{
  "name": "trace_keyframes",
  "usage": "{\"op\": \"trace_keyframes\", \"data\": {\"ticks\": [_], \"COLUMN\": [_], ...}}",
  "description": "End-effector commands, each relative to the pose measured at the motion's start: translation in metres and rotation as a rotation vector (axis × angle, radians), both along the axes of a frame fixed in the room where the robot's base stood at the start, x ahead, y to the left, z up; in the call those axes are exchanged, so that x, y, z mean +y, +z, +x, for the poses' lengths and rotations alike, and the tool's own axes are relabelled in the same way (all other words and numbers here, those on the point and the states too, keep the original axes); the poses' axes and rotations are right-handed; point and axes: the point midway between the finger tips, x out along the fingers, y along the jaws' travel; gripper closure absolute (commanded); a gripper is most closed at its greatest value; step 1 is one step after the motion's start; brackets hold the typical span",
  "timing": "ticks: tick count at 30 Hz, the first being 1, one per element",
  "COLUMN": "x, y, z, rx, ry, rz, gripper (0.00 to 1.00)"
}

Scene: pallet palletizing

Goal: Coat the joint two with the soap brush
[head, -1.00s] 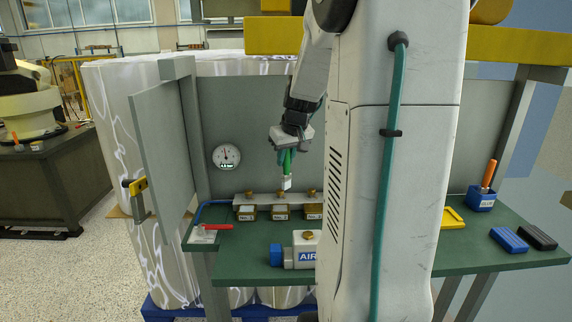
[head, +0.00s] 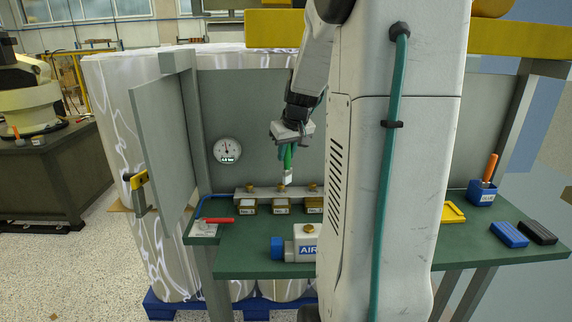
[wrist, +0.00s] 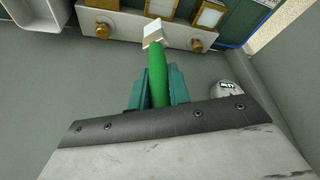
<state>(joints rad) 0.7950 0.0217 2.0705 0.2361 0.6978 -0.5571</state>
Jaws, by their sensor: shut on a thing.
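My gripper (head: 287,149) is shut on the green handle of the soap brush (head: 288,161), which points down with its white bristles lowest. In the head view the bristles are at the middle brass joint (head: 282,188) of the manifold on the bench, apparently joint two. In the wrist view the green brush (wrist: 158,75) sits between the fingers of my gripper (wrist: 158,90), and its white tip overlaps the manifold (wrist: 125,28) between two brass joints. Whether the bristles touch the joint cannot be told.
The left brass joint (head: 250,190) and right brass joint (head: 312,188) flank the middle one closely. A pressure gauge (head: 226,151) hangs on the back panel. A blue-and-white AIR unit (head: 300,246) and a red-handled valve (head: 219,221) are nearby. Blue cup (head: 481,194) stands right.

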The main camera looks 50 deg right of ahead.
Motion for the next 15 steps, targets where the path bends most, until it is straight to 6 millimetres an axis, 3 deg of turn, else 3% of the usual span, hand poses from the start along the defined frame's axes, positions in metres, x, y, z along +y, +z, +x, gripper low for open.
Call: {"op": "trace_keyframes", "data": {"ticks": [15], "x": [0.000], "y": [-0.048], "z": [-0.001], "rx": [0.000], "ry": [0.000], "rz": [0.001], "gripper": [1.00]}}
